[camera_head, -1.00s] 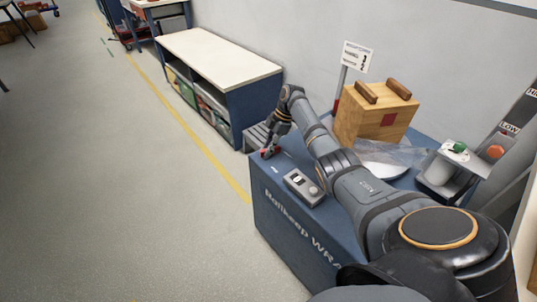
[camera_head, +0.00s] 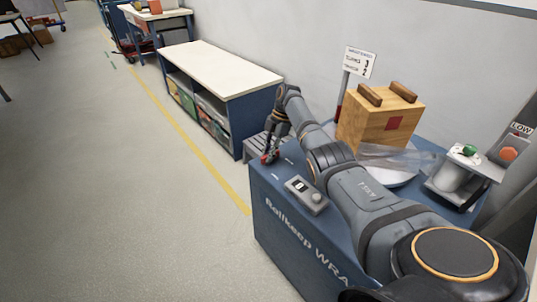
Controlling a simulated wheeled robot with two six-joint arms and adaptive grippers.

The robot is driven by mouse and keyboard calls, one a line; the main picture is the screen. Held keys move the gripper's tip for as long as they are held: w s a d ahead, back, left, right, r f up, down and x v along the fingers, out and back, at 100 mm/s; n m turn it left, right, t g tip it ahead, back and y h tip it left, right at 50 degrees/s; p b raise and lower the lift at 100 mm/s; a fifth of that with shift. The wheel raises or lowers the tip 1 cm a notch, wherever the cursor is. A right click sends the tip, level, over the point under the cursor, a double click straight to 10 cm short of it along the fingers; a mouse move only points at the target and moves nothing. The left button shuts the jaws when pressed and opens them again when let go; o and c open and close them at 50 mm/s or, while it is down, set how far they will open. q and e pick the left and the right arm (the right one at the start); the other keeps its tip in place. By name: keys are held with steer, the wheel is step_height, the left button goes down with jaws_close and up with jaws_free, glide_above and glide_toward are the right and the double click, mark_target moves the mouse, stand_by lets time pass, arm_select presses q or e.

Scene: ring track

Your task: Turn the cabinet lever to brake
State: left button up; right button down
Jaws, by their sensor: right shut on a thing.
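The blue cabinet (camera_head: 275,212) with white lettering on its front stands at the lower middle. A small red lever (camera_head: 266,158) shows at its far left top corner, partly hidden by my gripper. My right gripper (camera_head: 270,150) points down there and is shut on the red lever. Its fingers are small in the picture, and the lever's exact setting cannot be read. My left gripper is not in view.
A grey control box (camera_head: 306,194) sits on the cabinet's near edge. A wooden box (camera_head: 366,128) with two handles and a white dish (camera_head: 392,175) stand behind my right arm. A white-topped bench (camera_head: 215,68) is beyond.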

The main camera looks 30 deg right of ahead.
steer(key=c, duration=1.3)
jaws_free()
steer(key=v, duration=0.7)
steer(key=shift+d+r, duration=0.1)
steer(key=shift+r, duration=0.15)
